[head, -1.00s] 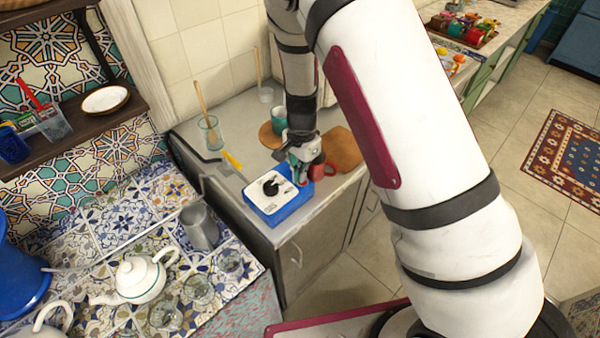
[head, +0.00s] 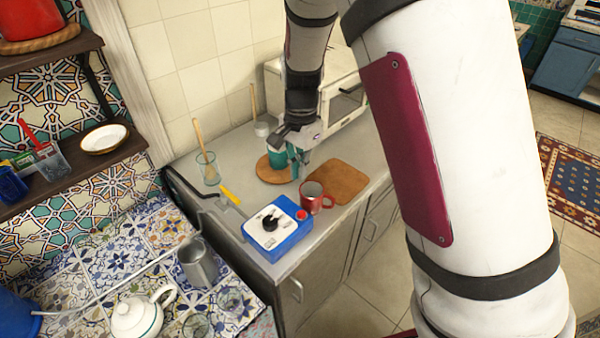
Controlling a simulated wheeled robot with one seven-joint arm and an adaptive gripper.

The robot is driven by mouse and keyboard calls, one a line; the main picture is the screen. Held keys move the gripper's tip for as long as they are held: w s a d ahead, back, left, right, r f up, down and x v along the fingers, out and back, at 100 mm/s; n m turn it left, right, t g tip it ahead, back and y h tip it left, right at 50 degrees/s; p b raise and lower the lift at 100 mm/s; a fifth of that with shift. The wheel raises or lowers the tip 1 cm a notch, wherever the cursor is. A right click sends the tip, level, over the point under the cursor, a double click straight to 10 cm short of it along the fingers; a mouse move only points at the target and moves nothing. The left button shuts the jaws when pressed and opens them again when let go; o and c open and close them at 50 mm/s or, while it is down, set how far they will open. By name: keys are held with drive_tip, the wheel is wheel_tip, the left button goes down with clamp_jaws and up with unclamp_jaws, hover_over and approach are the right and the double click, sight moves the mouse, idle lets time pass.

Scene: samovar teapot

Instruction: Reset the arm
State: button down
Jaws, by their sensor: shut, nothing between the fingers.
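My arm reaches down from the top of the head view over the grey counter (head: 232,151). My gripper (head: 298,162) is shut and empty, and it hangs above the counter. Behind it in the picture is a teal mug (head: 275,153) on a round wooden board, partly covered by the gripper. A red mug (head: 312,198) stands upright just below the gripper in the picture, apart from it.
A wooden cutting board (head: 340,180) lies right of the red mug. A white microwave (head: 345,98) stands behind. A glass with a wooden spoon (head: 208,168) is at left. The tiled table holds a metal pitcher (head: 198,264) and a white teapot (head: 136,316).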

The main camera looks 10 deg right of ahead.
idle(0.3)
drive_tip(key=s+d+r+n+t+y, duration=0.1)
drive_tip(key=s+d+r+n+t, duration=0.2)
drive_tip(key=s+r, duration=0.6)
drive_tip(key=s+d+r+n+t, duration=0.1)
drive_tip(key=s+d+r+n, duration=0.1)
drive_tip(key=s+r+n, duration=0.65)
drive_tip(key=s+d+r+t+h, duration=0.1)
drive_tip(key=s+d+r, duration=0.1)
drive_tip(key=s+r, duration=0.2)
drive_tip(key=shift+s+d+r+t, duration=0.15)
drive_tip(key=shift+s+r+t, duration=0.2)
drive_tip(key=shift+s, duration=0.85)
drive_tip(key=shift+f, duration=0.1)
